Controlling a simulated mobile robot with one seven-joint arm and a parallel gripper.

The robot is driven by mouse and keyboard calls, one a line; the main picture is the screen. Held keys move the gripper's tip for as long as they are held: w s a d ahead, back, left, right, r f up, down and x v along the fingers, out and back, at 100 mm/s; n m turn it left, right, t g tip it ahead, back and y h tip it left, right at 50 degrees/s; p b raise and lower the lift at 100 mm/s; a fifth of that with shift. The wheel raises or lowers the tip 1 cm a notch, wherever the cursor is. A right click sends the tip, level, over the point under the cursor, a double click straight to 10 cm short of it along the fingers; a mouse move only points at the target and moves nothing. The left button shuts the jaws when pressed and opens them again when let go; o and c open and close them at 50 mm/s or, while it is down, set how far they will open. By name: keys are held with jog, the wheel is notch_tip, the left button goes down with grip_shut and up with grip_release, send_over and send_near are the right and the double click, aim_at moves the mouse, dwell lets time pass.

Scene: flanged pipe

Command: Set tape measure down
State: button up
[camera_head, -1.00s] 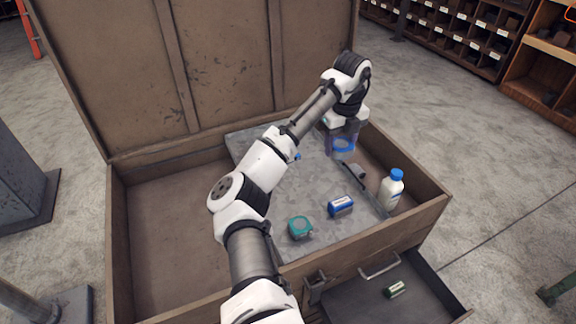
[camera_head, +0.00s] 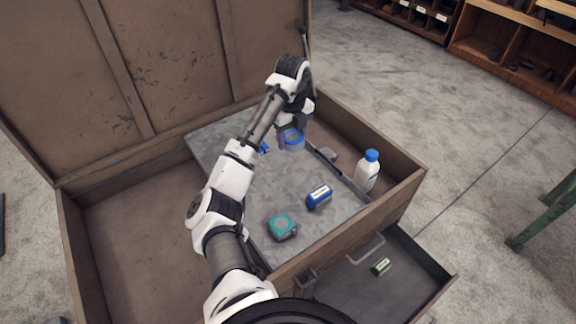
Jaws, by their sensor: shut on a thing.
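My gripper (camera_head: 291,140) points down over the far part of the grey board (camera_head: 240,133) in the open wooden chest. It is shut on a round, blue-rimmed thing (camera_head: 293,139), partly covered by the fingers. I cannot tell whether this is the tape measure, or whether it touches the board. A teal and grey case (camera_head: 282,227), which looks like a tape measure, lies near the board's front edge, apart from my gripper.
A blue can (camera_head: 319,197) lies beside the teal case. A white bottle with blue cap (camera_head: 367,171) stands right of the board. A small blue thing (camera_head: 264,147) is partly behind my arm. The chest's left side is clear.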

jog(key=b, duration=0.2)
send_over(291, 172)
notch_tip(291, 172, down, 7)
jog(key=shift+d+r, duration=0.1)
jog(key=shift+f+p, duration=0.35)
jog(key=shift+f, duration=2.35)
jog(key=shift+f, duration=0.2)
jog(key=o, duration=1.2)
jog(key=shift+c, duration=0.2)
jog(key=shift+r, duration=0.15)
notch_tip(291, 172, up, 12)
jog(key=shift+r+p, duration=0.1)
jog(key=shift+p, duration=0.7)
